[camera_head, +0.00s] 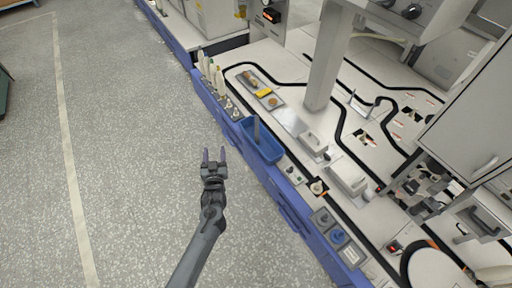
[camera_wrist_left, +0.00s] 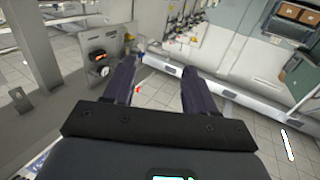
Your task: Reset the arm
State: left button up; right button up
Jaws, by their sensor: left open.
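My left gripper (camera_head: 214,157) is open and empty in the head view. It is over the speckled floor, left of the blue-edged workbench and apart from it. Its two dark fingers also show spread apart in the left wrist view (camera_wrist_left: 158,88), with nothing between them. My right gripper is not in view.
The workbench (camera_head: 300,85) runs along the right. A blue bin (camera_head: 270,150) stands at its near edge, closest to my left gripper. A small tray (camera_head: 268,97), several bottles (camera_head: 212,72) and a grey post (camera_head: 327,65) stand farther back. The floor (camera_head: 130,130) at left is clear.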

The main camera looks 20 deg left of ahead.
pick_arm(q)
jog(key=shift+s, duration=0.35)
jog(key=shift+a+r, duration=0.1)
jog(key=shift+a, duration=0.05)
